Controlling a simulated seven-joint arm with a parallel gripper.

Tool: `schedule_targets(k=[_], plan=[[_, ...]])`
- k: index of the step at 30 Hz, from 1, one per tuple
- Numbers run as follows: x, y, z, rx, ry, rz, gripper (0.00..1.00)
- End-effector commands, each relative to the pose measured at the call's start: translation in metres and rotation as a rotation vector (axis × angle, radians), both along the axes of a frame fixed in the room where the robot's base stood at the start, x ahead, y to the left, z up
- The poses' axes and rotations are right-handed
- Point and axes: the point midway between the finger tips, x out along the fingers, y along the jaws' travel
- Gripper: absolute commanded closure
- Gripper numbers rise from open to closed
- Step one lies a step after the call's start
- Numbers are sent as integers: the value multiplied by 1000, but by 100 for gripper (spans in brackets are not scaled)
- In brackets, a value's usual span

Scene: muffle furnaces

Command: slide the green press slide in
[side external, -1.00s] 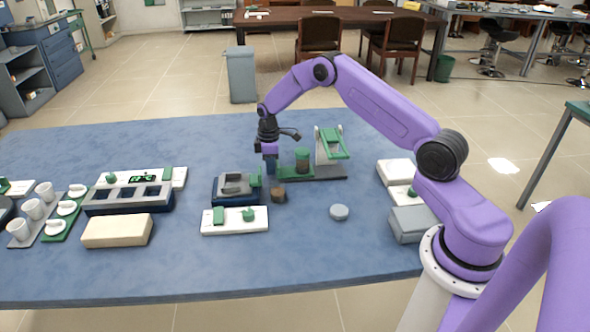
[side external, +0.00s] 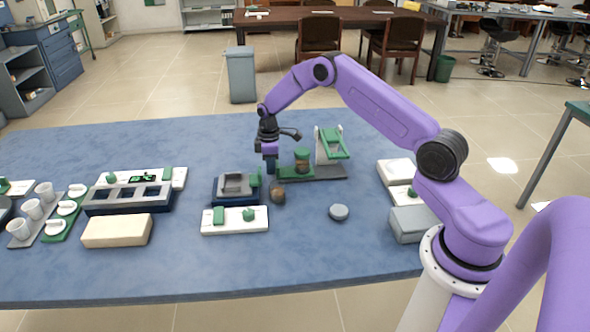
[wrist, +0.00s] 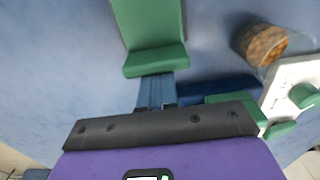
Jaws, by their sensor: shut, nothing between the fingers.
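The green press slide (side external: 292,174) lies at the left end of the press's dark base (side external: 330,172), low on the blue table. A green-topped, brownish cylinder (side external: 302,160) stands above it, in front of the upright press frame (side external: 328,145). In the wrist view the slide (wrist: 150,22) runs away from me and ends in a raised green end plate (wrist: 156,61). My gripper (side external: 270,168) points down at the slide's left end. Its blue fingers (wrist: 156,92) are shut and empty, right by the end plate; I cannot tell whether they touch it.
A brown cylinder (side external: 278,194) stands near my gripper, beside a dark blue block with a grey top (side external: 235,186). A white panel with green parts (side external: 235,227) lies in front. A grey disc (side external: 339,212) is to the right. Open table lies in front of the press.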

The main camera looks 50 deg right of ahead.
Motion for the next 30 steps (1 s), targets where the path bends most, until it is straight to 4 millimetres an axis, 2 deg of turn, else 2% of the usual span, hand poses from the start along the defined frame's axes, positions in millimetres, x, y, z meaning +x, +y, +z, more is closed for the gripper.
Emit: schedule_targets(k=[30], plan=[[-37, -37, 0, 0, 1, -3, 100]])
